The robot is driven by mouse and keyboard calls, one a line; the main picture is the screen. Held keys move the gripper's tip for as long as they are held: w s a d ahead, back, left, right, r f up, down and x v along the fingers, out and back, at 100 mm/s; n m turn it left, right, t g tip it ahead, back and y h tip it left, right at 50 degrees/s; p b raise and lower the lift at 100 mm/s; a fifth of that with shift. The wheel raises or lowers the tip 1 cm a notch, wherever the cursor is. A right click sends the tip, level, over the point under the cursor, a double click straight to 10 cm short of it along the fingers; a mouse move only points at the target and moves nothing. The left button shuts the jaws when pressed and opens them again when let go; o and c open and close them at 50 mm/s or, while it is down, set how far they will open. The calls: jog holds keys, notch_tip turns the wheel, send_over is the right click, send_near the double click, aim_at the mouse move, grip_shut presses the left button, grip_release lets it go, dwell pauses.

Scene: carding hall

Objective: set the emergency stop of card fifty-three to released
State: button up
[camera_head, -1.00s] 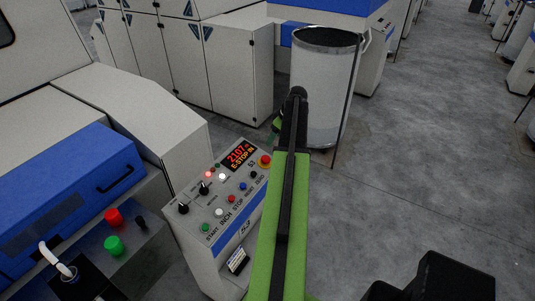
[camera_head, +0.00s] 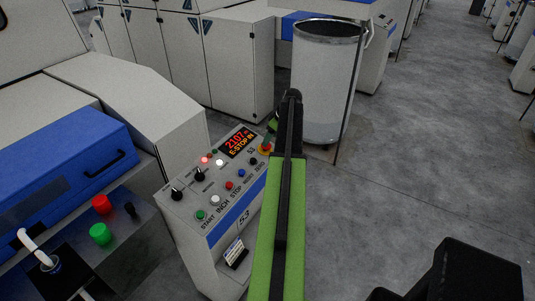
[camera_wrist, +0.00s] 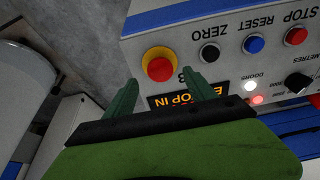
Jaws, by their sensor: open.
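The control panel of card fifty-three (camera_head: 245,217) stands left of my arm in the head view, marked 53, with a lit display (camera_head: 237,143) reading 2107 and E-STOP IN. Its emergency stop, a red mushroom button on a yellow ring, is at the panel's upper right corner. In the head view my gripper (camera_head: 270,137) covers most of it, leaving a yellow edge. In the wrist view the red button (camera_wrist: 159,68) shows whole, just beyond the fingertips. My gripper (camera_wrist: 165,91) is open and empty, its two green fingers pointing towards the button from either side, apart from it.
Black, blue and red push buttons (camera_wrist: 254,44) sit beside the stop, with black knobs (camera_head: 199,175) farther left. A tall grey can (camera_head: 325,85) stands behind the panel. Grey floor (camera_head: 410,170) is clear to the right.

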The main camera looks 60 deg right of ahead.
jog(key=b+x, duration=0.2)
jog(key=x, duration=0.2)
jog(key=shift+f+b, duration=0.25)
jog(key=shift+b, duration=0.05)
jog(key=shift+r, duration=0.15)
grip_shut()
